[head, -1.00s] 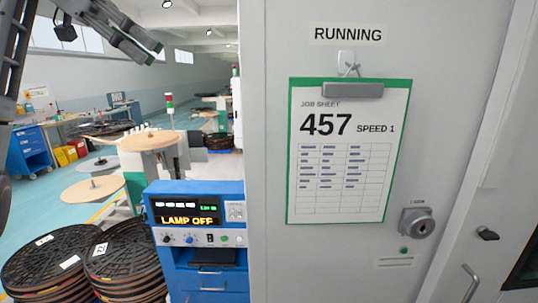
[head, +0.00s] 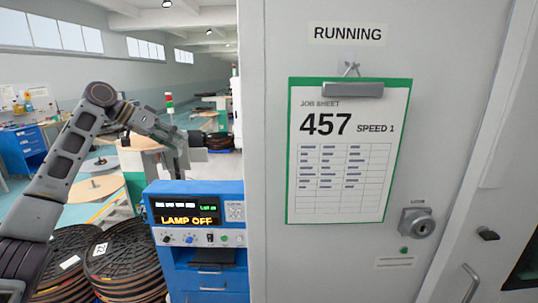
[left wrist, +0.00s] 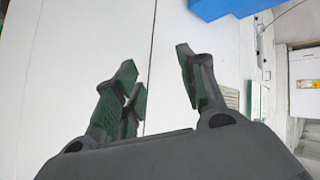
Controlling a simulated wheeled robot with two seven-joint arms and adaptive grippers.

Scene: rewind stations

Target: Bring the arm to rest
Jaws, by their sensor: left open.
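My left arm comes in from the left of the head view, rises to a bent elbow and slopes down to the right. My left gripper (head: 220,141) is above the blue console, near the grey cabinet's left edge, and looks small and partly unclear there. In the left wrist view my left gripper (left wrist: 156,60) is open, its two green-padded fingers apart with nothing between them. A pale panel surface lies behind the fingers, at a distance I cannot tell. My right gripper is not in view.
The blue console (head: 208,255) reads "LAMP OFF". The grey cabinet (head: 270,200) fills the right side, with a "RUNNING" label (head: 348,34), a job sheet (head: 340,160) reading 457 SPEED 1, and a key switch (head: 417,225). Stacked dark reels (head: 125,255) stand lower left.

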